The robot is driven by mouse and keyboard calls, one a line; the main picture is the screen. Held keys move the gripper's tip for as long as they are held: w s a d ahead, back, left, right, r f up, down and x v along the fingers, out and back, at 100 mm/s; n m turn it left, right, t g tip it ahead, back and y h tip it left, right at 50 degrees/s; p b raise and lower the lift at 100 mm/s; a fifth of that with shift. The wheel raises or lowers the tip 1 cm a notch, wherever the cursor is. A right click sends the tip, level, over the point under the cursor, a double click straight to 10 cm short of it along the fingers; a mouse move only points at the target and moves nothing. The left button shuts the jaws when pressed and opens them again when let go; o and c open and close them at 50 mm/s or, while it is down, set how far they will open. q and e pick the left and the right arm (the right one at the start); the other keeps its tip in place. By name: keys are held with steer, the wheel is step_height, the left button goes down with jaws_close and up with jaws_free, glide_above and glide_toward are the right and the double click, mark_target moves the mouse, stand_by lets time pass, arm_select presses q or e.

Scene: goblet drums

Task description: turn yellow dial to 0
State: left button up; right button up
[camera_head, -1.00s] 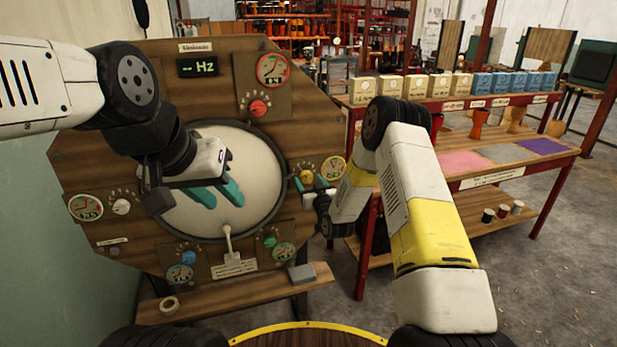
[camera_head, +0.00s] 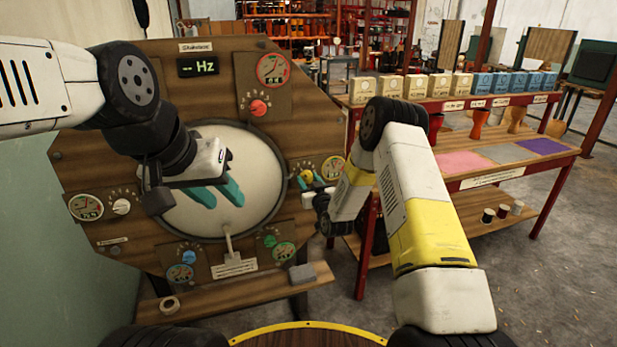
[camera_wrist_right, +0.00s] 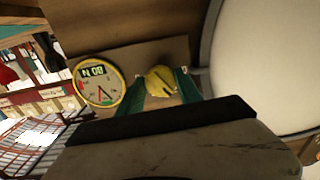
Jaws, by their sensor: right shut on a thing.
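The yellow dial (camera_head: 306,176) is on the right side of the wooden panel (camera_head: 120,215). In the right wrist view the dial (camera_wrist_right: 161,81) sits between the teal fingers of my right gripper (camera_wrist_right: 158,88), which is shut on it. A yellow-rimmed gauge (camera_head: 332,168) is beside the dial; it also shows in the right wrist view (camera_wrist_right: 98,82), with its reading too small to be sure of. My left gripper (camera_head: 216,192) hangs in front of the white drum head (camera_head: 255,185), its teal fingers apart with nothing between them.
A red dial (camera_head: 258,107), a white dial (camera_head: 121,206), a blue dial (camera_head: 189,257) and a green dial (camera_head: 269,240) are on the panel, each near a gauge. A small shelf (camera_head: 235,293) holds a tape roll (camera_head: 169,305) and a grey block (camera_head: 302,273). A red-framed table (camera_head: 515,160) stands right.

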steer(key=n, duration=0.5)
steer(key=shift+n, duration=0.3)
steer(key=n, duration=0.6)
steer(key=shift+d, duration=0.1)
stand_by(0.4)
steer(key=o, duration=1.4)
steer(key=shift+c, duration=0.2)
steer(key=shift+r, duration=0.1)
steer(key=v, duration=0.7)
steer(key=shift+s+d, duration=0.15)
steer(key=shift+s, duration=0.2)
steer(key=shift+r, duration=0.1)
